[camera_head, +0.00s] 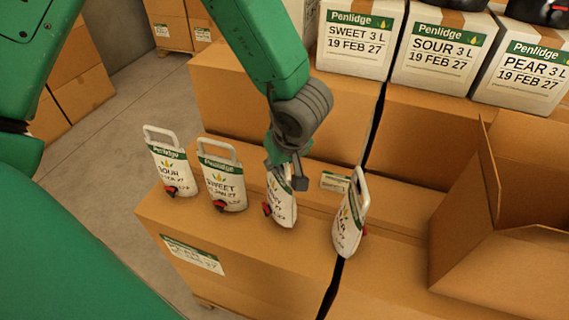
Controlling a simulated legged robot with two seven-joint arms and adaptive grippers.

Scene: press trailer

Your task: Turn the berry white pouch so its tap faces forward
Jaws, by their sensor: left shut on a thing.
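The berry pouch (282,208) is white with a green band and partly legible lettering. It stands third from the left on the cardboard boxes, and its red tap shows at its left edge. My left gripper (287,177) comes down from above and is shut on the pouch's upper part, hiding its handle. The sour pouch (172,170) and the sweet pouch (222,184) stand to its left, their red taps on the visible printed faces. Another white pouch (348,222) stands to its right, turned nearly edge-on, its red tap at its right edge. My right gripper is not in view.
White Penlidge boxes marked sweet (357,40), sour (440,50) and pear (527,68) stand behind. An open cardboard carton (500,255) is at the right. Concrete floor (105,150) lies left of the box row.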

